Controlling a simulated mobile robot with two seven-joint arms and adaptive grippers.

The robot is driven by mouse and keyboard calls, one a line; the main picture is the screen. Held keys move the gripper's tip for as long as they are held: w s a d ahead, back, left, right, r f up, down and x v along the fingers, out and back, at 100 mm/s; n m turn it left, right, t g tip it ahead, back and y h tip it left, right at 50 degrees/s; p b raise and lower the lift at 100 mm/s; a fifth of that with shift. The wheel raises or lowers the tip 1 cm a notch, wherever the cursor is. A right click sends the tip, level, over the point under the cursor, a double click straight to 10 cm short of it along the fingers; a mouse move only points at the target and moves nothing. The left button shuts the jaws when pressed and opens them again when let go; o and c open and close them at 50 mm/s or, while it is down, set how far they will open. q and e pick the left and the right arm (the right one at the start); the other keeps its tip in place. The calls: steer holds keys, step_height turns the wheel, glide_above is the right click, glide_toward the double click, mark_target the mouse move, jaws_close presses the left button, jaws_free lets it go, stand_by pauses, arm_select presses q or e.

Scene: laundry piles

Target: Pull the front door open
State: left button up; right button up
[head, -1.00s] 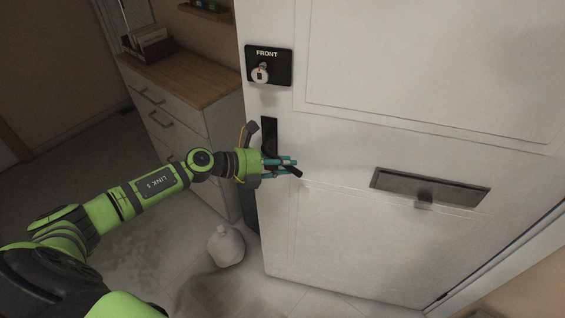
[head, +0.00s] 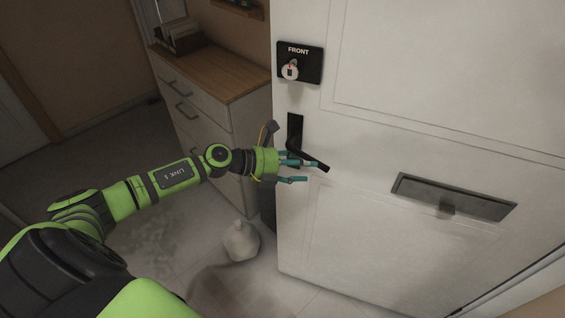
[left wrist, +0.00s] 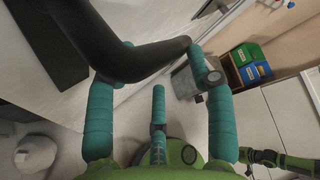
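The white front door (head: 400,110) fills the right of the head view, with a black FRONT lock plate (head: 300,62) and a key-like piece in its lock. Below it is the black lever handle (head: 312,162), its free end slanting down to the right. My left gripper (head: 306,171) is at the handle, its teal fingers spread. In the left wrist view, the dark lever (left wrist: 135,58) crosses by the fingertips of the spread left gripper (left wrist: 162,50). I cannot tell whether they touch it. My right gripper is not in view.
A wooden-topped drawer unit (head: 215,75) stands left of the door. A mail slot (head: 453,197) is in the door. The wrist view shows green and blue bins (left wrist: 250,65).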

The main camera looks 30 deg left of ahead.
arm_select(q)
steer(key=v, duration=1.1)
steer(key=shift+a, duration=0.1)
